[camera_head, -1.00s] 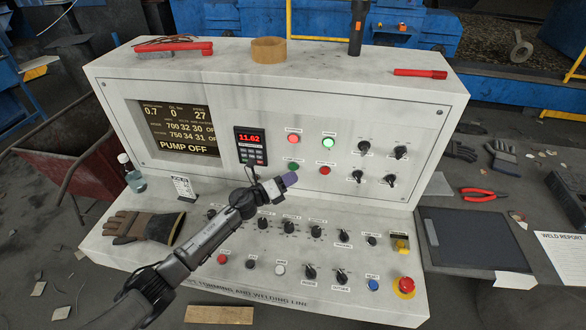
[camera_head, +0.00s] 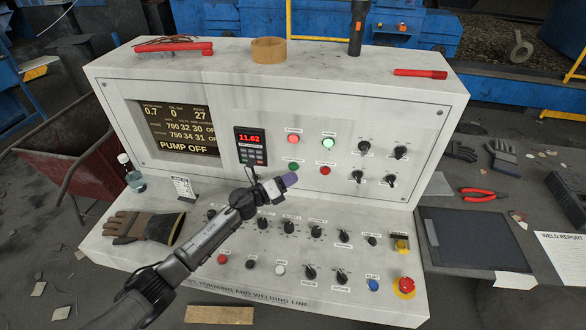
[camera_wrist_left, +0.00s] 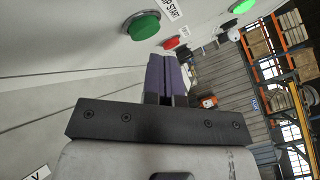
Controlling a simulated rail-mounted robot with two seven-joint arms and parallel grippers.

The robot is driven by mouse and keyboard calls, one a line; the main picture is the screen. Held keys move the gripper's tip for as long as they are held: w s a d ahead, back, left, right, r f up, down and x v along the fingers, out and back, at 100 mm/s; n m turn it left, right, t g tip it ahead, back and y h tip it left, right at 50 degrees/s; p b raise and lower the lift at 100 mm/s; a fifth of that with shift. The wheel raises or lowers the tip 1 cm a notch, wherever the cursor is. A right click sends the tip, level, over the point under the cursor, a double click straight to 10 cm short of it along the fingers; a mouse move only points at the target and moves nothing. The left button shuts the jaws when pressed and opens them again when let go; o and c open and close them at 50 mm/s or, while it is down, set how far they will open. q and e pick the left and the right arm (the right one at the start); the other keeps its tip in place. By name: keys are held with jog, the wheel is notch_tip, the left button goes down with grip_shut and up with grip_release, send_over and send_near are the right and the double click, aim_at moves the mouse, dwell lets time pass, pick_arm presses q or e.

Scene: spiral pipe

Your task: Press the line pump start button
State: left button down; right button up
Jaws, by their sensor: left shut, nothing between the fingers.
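The control console's upright panel carries a green button (camera_head: 293,167), which also shows large in the left wrist view (camera_wrist_left: 143,25) beside a label whose readable part ends in "P START". A red button (camera_head: 325,170) sits to its right and also shows in the left wrist view (camera_wrist_left: 171,43). The screen (camera_head: 178,130) reads "PUMP OFF". My left gripper (camera_head: 290,179) is shut and empty, its purple fingertips just below the green button in the head view. In the left wrist view the fingertips (camera_wrist_left: 168,75) appear apart from the button. My right gripper is not in view.
The sloped lower panel holds several knobs and buttons, with a red emergency stop (camera_head: 404,286) at right. A glove (camera_head: 143,226) lies at the left.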

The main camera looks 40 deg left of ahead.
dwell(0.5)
pick_arm(q)
jog(key=shift+w, duration=0.15)
jog(key=shift+w+a+b, duration=0.2)
jog(key=shift+w+b, duration=0.05)
jog(key=shift+b, duration=0.05)
dwell(0.4)
jog(key=shift+w+a+b, duration=0.15)
jog(key=shift+w+b, duration=0.15)
dwell(0.4)
jog(key=shift+s, duration=0.1)
jog(key=shift+s+d+p, duration=0.35)
jog(key=shift+s+p, duration=0.15)
jog(key=shift+s, duration=0.1)
